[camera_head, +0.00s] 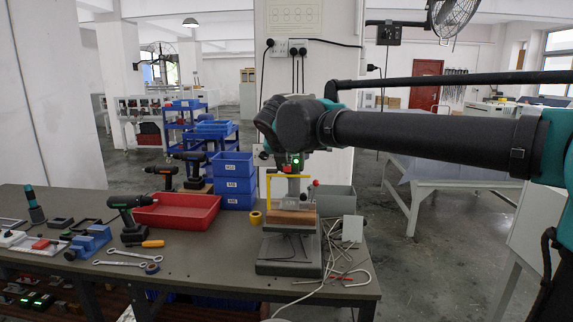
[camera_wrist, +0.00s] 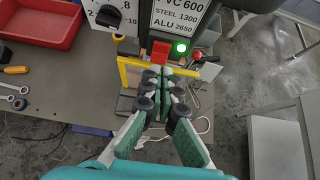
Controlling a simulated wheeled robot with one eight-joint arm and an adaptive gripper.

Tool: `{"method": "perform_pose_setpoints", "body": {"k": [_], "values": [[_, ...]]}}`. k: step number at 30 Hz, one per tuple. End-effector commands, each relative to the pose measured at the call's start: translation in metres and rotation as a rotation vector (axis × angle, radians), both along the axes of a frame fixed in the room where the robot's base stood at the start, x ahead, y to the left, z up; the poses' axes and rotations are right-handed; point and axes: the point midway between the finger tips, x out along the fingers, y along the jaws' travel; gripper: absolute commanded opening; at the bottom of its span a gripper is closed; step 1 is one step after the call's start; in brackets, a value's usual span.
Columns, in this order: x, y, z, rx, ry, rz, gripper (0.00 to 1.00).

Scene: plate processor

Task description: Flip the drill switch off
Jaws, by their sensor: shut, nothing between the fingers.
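The drill press (camera_head: 288,268) stands near the right end of the workbench, its upper part largely hidden by my arm in the head view. In the wrist view its front carries a speed label (camera_wrist: 180,16), a black dial (camera_wrist: 109,15), a red switch-like piece (camera_wrist: 160,50) and a lit green lamp (camera_wrist: 182,47). My gripper (camera_wrist: 166,72) is shut and empty, its fingertips in front of and just below the red piece. I cannot tell whether they touch it. A yellow guard frame (camera_wrist: 128,74) lies around and behind the fingertips.
A red tray (camera_head: 178,212), blue bins (camera_head: 233,185), cordless drills (camera_head: 130,215) and wrenches (camera_head: 130,257) occupy the workbench (camera_head: 205,270) to the left. Loose white cable (camera_head: 350,270) lies right of the press. A red ball knob (camera_wrist: 196,55) sits close right of the lamp.

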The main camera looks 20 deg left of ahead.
Motion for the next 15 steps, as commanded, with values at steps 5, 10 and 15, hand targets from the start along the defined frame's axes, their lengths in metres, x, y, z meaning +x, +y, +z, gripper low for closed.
{"method": "perform_pose_setpoints", "body": {"k": [5, 10, 15], "values": [[-0.025, -0.005, 0.023, -0.001, 0.002, 0.003, 0.00], [-0.046, -0.010, 0.045, -0.001, 0.002, 0.003, 0.00], [-0.061, -0.013, 0.061, 0.000, 0.003, 0.002, 0.00]]}}
